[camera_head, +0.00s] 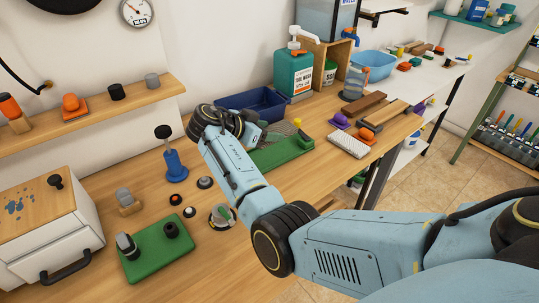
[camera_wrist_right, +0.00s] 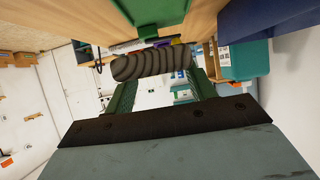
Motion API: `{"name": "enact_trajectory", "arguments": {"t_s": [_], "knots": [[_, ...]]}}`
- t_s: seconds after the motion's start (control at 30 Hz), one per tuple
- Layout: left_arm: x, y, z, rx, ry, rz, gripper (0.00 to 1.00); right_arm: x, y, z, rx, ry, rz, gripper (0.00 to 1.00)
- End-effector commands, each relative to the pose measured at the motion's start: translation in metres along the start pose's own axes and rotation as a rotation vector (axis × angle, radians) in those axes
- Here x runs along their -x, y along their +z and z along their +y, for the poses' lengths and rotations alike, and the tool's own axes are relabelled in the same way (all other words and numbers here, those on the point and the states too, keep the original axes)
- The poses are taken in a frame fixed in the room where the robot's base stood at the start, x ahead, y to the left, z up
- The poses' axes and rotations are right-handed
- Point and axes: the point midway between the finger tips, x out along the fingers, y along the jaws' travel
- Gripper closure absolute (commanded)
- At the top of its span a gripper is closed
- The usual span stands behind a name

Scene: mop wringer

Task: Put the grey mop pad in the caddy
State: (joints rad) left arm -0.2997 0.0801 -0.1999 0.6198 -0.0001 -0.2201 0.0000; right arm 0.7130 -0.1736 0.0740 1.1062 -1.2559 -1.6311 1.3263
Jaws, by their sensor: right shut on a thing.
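My right gripper (camera_wrist_right: 160,82) has its two green fingers closed on a dark grey, striped, roll-shaped thing, which I take for the grey mop pad (camera_wrist_right: 152,64). In the head view my own right wrist (camera_head: 225,125) hides the pad and the fingertips. The wrist is above the table, by the green board and the dark blue open bin. The dark blue bin (camera_head: 262,103), possibly the caddy, stands behind the wrist. It also shows in the right wrist view (camera_wrist_right: 268,18), apart from the held pad. My left gripper is not in view.
The green board (camera_head: 285,152) lies right of my wrist. A teal pump bottle (camera_head: 293,72) stands behind it. A blue post (camera_head: 175,165) and several small knobs are to the left. A white ribbed block (camera_head: 349,146) and wooden blocks (camera_head: 380,115) are to the right.

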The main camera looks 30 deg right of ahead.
Motion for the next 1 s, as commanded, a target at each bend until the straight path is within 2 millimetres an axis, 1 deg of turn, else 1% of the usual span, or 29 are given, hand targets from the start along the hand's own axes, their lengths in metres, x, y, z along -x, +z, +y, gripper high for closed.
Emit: {"name": "enact_trajectory", "arguments": {"t_s": [0.03, 0.1, 0.27, 0.5, 0.6, 0.77, 0.8, 0.97, 1.0], "knots": [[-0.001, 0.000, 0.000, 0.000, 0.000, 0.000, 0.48, -0.005, 0.009, 0.001, 0.005, 0.001, 0.000, 0.66], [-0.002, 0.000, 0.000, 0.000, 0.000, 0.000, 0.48, -0.011, 0.018, 0.000, 0.004, 0.002, 0.000, 0.66], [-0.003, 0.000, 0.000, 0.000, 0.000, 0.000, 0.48, -0.018, 0.031, 0.000, 0.002, 0.000, 0.000, 0.66], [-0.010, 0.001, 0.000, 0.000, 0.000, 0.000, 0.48, -0.035, 0.063, 0.000, 0.002, 0.000, 0.000, 0.66], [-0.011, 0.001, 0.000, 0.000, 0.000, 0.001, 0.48, -0.038, 0.068, 0.000, 0.000, 0.000, 0.000, 0.66], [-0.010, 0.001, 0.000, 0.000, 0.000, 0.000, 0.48, -0.037, 0.068, 0.000, 0.000, 0.000, -0.002, 0.66], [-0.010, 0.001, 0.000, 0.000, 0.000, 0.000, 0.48, -0.037, 0.068, 0.000, 0.000, 0.000, -0.002, 0.43], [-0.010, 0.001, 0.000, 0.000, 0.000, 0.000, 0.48, -0.037, 0.068, 0.000, 0.001, 0.000, -0.002, 0.23], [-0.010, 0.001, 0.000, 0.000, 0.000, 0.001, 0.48, -0.037, 0.068, 0.001, 0.001, 0.000, -0.002, 0.23]]}}
